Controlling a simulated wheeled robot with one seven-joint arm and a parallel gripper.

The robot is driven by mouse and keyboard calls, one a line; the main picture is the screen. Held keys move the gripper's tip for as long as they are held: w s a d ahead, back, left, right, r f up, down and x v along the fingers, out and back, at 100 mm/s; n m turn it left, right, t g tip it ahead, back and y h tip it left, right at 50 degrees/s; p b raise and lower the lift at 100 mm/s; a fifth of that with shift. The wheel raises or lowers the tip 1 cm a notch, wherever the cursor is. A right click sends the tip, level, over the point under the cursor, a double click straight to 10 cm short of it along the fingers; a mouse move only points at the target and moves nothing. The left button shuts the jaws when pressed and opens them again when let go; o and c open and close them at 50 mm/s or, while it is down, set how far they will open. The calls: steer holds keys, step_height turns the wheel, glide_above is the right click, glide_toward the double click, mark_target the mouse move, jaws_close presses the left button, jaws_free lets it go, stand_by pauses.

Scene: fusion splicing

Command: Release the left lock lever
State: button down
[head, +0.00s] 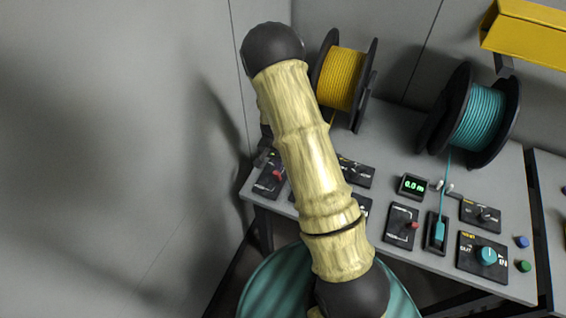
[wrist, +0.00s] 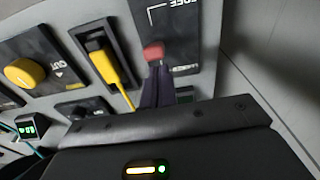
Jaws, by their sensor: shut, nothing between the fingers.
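The left lock lever has a red knob (wrist: 153,52) on a dark panel (wrist: 181,25) in the wrist view. The knob sits nearer the end with the partly hidden lock label than the FREE end. In the head view the left lever's red knob (head: 277,174) shows just left of my arm. My gripper (wrist: 158,70) is shut and empty, its dark fingertips right at the knob. I cannot tell whether they touch it. My gripper is hidden behind my arm in the head view.
A yellow plug with its cable (wrist: 104,68) sits in a slot beside the lever panel, with a yellow dial (wrist: 24,73) farther left. A grey wall (wrist: 275,80) stands close on the right. The right lever panel (head: 398,225), yellow spool (head: 342,78) and teal spool (head: 480,118) are on the bench.

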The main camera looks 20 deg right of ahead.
steer(key=shift+d, duration=0.15)
steer(key=shift+d+r+p, duration=0.15)
steer(key=shift+r+p, duration=0.5)
steer(key=shift+r, duration=0.2)
steer(key=shift+w, duration=0.1)
step_height(320, 180, up, 9)
steer(key=b, duration=0.1)
glide_above(277, 174)
stand_by(0.6)
